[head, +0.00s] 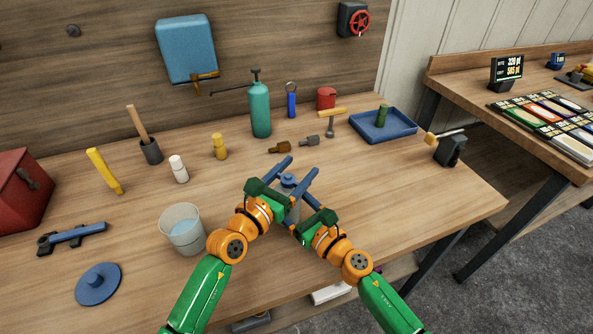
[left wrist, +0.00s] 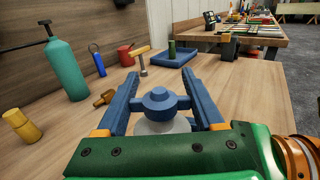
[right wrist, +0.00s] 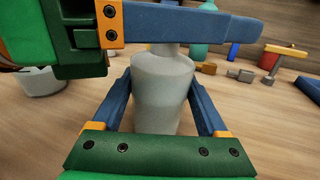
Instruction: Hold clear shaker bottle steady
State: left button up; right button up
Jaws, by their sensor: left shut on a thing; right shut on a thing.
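The clear shaker bottle (right wrist: 162,92) stands upright, its pale translucent body large in the right wrist view. Its blue knobbed lid (left wrist: 158,101) shows in the left wrist view and also in the head view (head: 288,181). My left gripper (left wrist: 160,68) is shut on the lid, one finger on each side of it. My right gripper (right wrist: 160,82) is shut on the bottle's body below, one finger on each side. The left gripper crosses above the right one. In the head view the hands and fingers hide most of the body.
A clear tub (head: 183,232) stands close left of my left forearm, with a blue round lid (head: 98,284) further left. A green spray tank (head: 260,108), small bottles and tools stand behind. A blue tray (head: 370,128) is at back right. The tabletop right of the bottle is clear.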

pick_arm(q)
jog(key=shift+n+t+y, duration=0.4)
jog(key=shift+n+y, duration=0.2)
jog(key=shift+y, duration=0.1)
jog(key=shift+w+a+f, duration=0.1)
jog(key=shift+a, duration=0.15)
jog(key=o, duration=1.4)
jog(key=v, duration=1.2)
jog(key=shift+d+f, duration=0.1)
